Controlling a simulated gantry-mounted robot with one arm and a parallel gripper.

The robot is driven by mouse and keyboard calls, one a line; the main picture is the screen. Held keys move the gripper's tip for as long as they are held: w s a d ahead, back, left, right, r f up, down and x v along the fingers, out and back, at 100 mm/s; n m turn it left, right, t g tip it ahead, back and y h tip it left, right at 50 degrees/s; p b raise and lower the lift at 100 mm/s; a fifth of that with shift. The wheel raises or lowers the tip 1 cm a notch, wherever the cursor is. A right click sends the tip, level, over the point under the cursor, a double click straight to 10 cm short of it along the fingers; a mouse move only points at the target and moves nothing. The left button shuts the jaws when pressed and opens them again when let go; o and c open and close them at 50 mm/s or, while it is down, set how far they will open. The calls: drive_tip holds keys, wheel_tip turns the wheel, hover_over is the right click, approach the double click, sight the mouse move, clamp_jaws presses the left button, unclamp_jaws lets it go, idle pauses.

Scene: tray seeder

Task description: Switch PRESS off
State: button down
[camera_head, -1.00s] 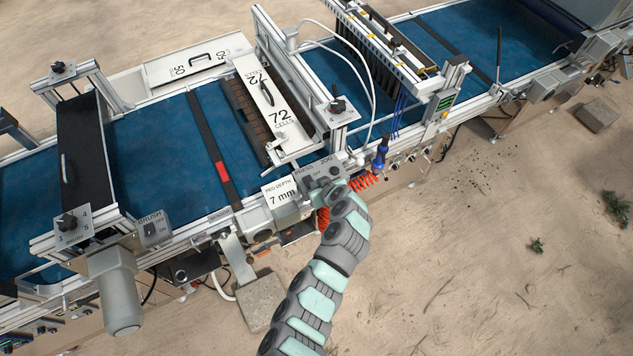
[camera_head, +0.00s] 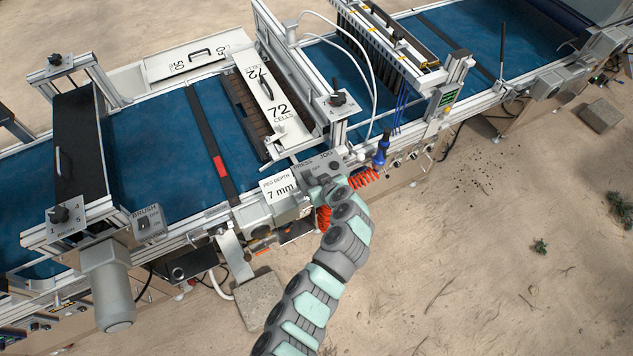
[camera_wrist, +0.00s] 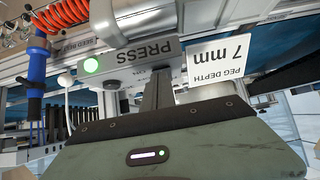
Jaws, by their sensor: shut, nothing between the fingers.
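The PRESS control box (camera_head: 308,170) is on the near side rail of the seeder, beside the JOG label. In the wrist view, which looks upside down, the grey PRESS panel (camera_wrist: 117,62) carries a lit green lamp (camera_wrist: 92,66). My gripper (camera_head: 322,184) is at the front of this box in the head view. In the wrist view its dark fingers (camera_wrist: 157,88) are shut and empty, reaching up to the panel beside the PRESS lettering. The PRESS switch lever is hidden behind the fingers, so its position and any contact cannot be told.
A PEG DEPTH 7 mm sign (camera_head: 279,190) stands just left of the box. A blue-handled tool (camera_head: 381,150) and an orange coiled hose (camera_head: 364,178) hang to the right. A BRUSH switch (camera_head: 148,222) sits further left. Open sandy ground lies in front.

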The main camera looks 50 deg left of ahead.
drive_tip(key=shift+r, duration=0.6)
drive_tip(key=b+v, duration=0.1)
drive_tip(key=v, duration=1.2)
drive_tip(key=shift+a+r+b, duration=0.25)
drive_tip(key=shift+r+b, duration=0.1)
drive_tip(key=shift+r, duration=0.05)
drive_tip(key=shift+w, duration=0.1)
